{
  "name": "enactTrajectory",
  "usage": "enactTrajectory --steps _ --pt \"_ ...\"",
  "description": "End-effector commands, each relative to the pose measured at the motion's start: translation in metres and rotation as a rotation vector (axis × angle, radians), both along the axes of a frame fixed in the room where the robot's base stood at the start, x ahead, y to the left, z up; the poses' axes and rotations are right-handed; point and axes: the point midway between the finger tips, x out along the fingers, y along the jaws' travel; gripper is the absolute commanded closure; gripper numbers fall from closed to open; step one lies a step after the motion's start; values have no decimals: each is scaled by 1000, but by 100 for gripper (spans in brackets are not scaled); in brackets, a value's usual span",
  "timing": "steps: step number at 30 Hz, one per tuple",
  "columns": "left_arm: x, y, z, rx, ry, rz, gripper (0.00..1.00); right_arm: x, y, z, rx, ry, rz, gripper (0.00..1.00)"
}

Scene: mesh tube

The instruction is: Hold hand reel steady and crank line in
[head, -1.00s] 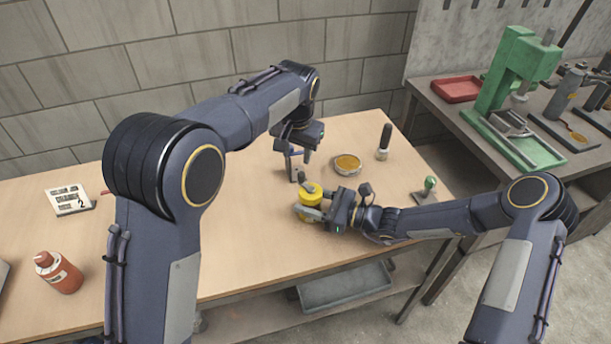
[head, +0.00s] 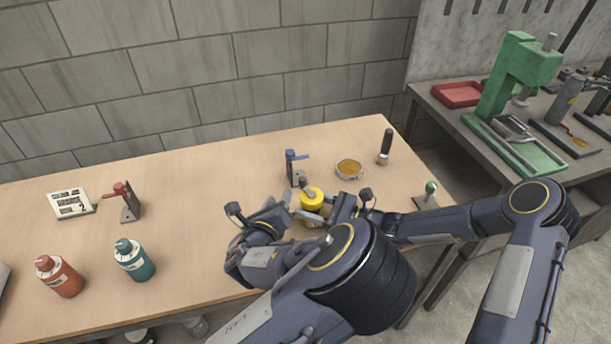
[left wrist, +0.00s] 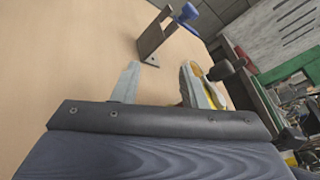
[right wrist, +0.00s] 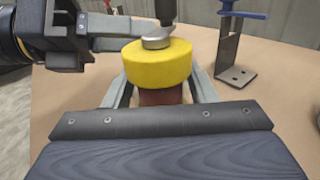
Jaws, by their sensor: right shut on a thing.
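The yellow hand reel (head: 312,200) is upright above the front middle of the bench, with a silver hub and dark crank knob on top. It also shows in the right wrist view (right wrist: 158,64). My right gripper (right wrist: 160,95) is shut on the brown part under the yellow drum. My left gripper (head: 290,207) is beside the reel on its left. In the left wrist view its fingers (left wrist: 160,88) stand apart with bare table between them. The reel's yellow edge (left wrist: 187,84) shows by the right finger; whether they touch I cannot tell.
A bracket with a blue lever (head: 292,168) stands just behind the reel. A round amber dish (head: 349,169), a black-handled tool (head: 386,146) and a green-knobbed piece (head: 430,190) are to the right. A red-lever bracket (head: 128,203) and bottles (head: 133,260) are at the left.

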Motion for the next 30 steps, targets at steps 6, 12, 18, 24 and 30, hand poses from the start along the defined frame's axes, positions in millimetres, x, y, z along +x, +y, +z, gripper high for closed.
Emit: enactTrajectory --steps 6,12,18,24,30 --pt "-47 -13 28 414 -262 -207 61 0 0 0 0 1 0 75" --pt "-63 -21 40 558 -371 -274 61 0 0 0 0 1 1 75" --pt "-41 -31 42 566 -382 -278 61 0 0 0 0 1 1 75" --pt "-3 -47 41 564 -381 -279 61 0 0 0 0 0 1 75" --pt "28 -60 41 564 -379 -278 61 0 0 0 0 0 0 75"
